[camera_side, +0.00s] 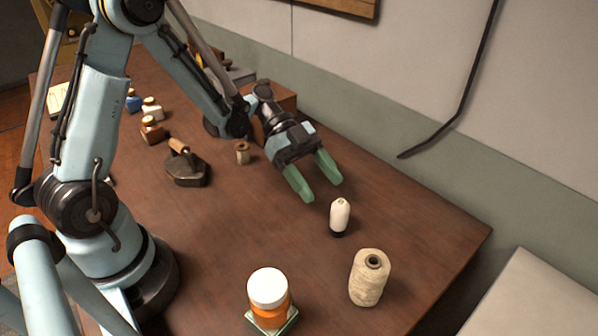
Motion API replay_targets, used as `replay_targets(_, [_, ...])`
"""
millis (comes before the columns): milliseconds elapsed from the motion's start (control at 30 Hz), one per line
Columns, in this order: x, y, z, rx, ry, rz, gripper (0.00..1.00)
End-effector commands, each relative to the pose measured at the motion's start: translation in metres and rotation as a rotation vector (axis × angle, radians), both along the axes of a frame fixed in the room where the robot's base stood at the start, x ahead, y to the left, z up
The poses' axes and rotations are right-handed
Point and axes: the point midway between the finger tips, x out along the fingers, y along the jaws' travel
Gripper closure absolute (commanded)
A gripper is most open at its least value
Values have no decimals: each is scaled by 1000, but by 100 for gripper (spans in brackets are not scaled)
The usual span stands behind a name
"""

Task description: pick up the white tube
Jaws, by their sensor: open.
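The white tube (340,213) stands upright on the brown table, with a dark band at its base. My gripper (314,184) has two green fingers spread apart and nothing between them. It is above the table, up and to the left of the white tube in the picture, and apart from it. How high the fingertips are above the table is hard to tell.
A cream thread cone (368,280) and an orange jar with a white lid (268,293) stand nearer the camera. A flat iron (187,168), a small spool (242,153) and small bottles (152,108) are to the left. The table (437,233) is bare right of the tube.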

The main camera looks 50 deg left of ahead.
Motion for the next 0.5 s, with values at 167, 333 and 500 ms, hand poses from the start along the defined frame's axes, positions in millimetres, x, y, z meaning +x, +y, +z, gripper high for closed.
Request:
replay_targets(167, [0,-25,-13,0,0,-2,35])
replay_targets(333, [0,-34,-18,0,2,1,35])
replay_targets(500, [-1,-53,-25,1,1,-2,35])
